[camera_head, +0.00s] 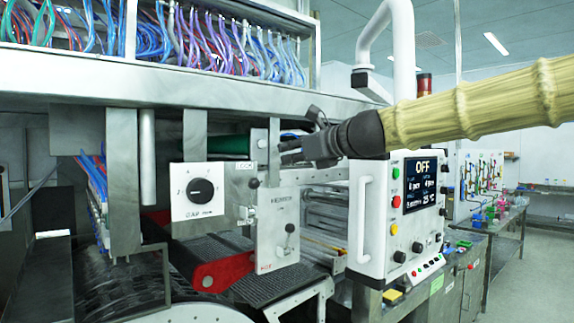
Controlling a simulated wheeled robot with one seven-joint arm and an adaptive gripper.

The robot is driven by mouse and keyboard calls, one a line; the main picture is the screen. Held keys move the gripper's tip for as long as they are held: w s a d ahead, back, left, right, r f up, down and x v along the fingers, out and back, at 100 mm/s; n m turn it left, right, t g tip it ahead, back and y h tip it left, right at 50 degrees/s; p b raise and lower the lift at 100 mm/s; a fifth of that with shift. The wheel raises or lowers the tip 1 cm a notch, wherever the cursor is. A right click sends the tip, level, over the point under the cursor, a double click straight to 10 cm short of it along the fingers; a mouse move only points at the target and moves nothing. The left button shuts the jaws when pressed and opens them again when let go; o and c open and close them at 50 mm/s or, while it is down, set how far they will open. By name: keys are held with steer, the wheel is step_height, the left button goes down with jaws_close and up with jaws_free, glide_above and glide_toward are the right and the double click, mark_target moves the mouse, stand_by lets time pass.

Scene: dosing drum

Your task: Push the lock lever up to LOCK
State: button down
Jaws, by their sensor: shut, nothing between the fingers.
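A small white label that seems to read LOCK (243,167) sits on the machine front. A small dark knob (254,183) is just below and right of it, and looks like the lock lever's end; the rest of the lever is hard to make out. My gripper (283,151) reaches in from the right, pointing left. Its fingers are together with nothing between them. It appears above and right of the dark knob, with a visible gap in the picture; depth is unclear.
A white plate with a dial (200,190) is at left. Another plate with a small black-knobbed lever (290,228) is below my gripper. The control box with a screen reading OFF (420,183) stands right. A metal beam (200,85) runs above.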

steer(key=shift+s+d+r, duration=0.15)
steer(key=shift+d+r, duration=0.2)
steer(key=shift+r, duration=0.2)
